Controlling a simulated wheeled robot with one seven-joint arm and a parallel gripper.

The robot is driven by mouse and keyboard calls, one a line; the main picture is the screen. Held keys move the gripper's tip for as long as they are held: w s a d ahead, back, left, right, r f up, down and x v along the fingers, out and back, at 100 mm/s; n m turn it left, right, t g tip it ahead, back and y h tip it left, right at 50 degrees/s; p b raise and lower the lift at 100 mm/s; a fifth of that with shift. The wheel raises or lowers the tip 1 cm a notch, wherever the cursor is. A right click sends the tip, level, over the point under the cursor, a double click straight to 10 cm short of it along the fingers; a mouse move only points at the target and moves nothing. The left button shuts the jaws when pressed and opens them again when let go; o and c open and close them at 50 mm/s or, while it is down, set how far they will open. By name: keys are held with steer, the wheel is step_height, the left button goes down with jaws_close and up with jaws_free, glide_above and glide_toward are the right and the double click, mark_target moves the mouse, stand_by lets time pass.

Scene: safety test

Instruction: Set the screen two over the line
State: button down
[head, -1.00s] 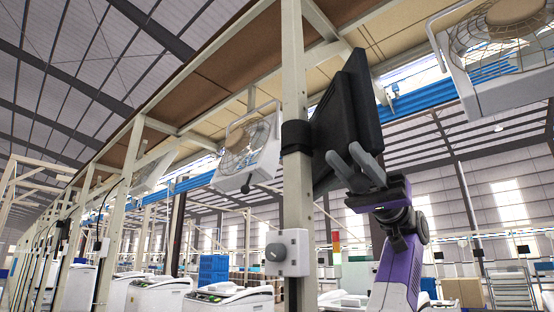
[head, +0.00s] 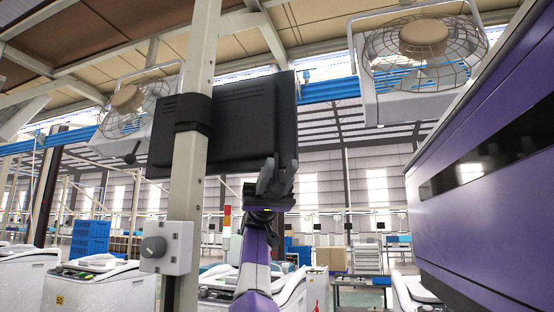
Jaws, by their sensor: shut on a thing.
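A black screen (head: 243,118) hangs high at a pale upright post (head: 200,65), its broad vented side facing me. A black band (head: 192,113) wraps the post at the screen's height. Part of the screen shows on both sides of the post. My gripper (head: 270,172) is at the screen's lower right part, fingers pointing up, shut on it. Its arm reaches up from below. Which screen is number two, and the line itself, I cannot tell.
A grey box with a round knob (head: 166,248) is fixed low on the post. Caged fans hang at the left (head: 128,108) and right (head: 422,50). Several white machines (head: 100,284) stand below. Blue crates (head: 92,236) are stacked behind.

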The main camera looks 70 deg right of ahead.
steer(key=shift+d, duration=0.15)
steer(key=c, duration=1.2)
jaws_free()
steer(key=shift+f, duration=0.1)
steer(key=shift+c, duration=0.2)
